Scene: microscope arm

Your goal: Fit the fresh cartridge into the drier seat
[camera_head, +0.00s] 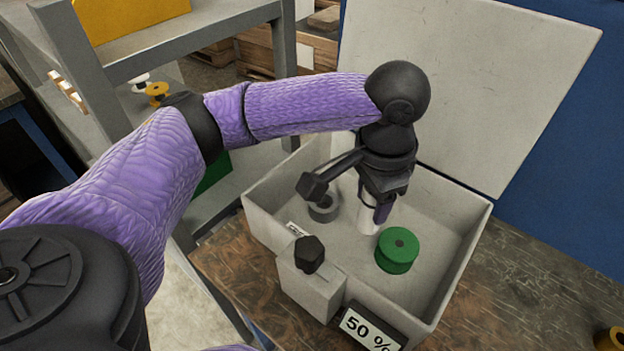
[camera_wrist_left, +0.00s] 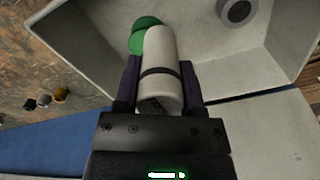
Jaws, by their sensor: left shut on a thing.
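My left gripper (camera_head: 379,207) is inside the open white box, shut on a white cylindrical cartridge (camera_head: 368,221). In the left wrist view the cartridge (camera_wrist_left: 161,52) has a dark band and lies between the two purple fingers of the gripper (camera_wrist_left: 158,75). A grey ring (camera_head: 324,208), which looks like the seat, is on the box floor to the left of the cartridge; it also shows in the left wrist view (camera_wrist_left: 238,12). I cannot tell whether the cartridge's lower end touches the floor. My right gripper is not in view.
A green spool-shaped piece (camera_head: 398,251) stands in the box, close right of the cartridge. The box (camera_head: 462,262) has walls all round and a raised lid (camera_head: 465,85). A block with a black knob (camera_head: 309,254) and a "50 %" display (camera_head: 369,329) are at its front.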

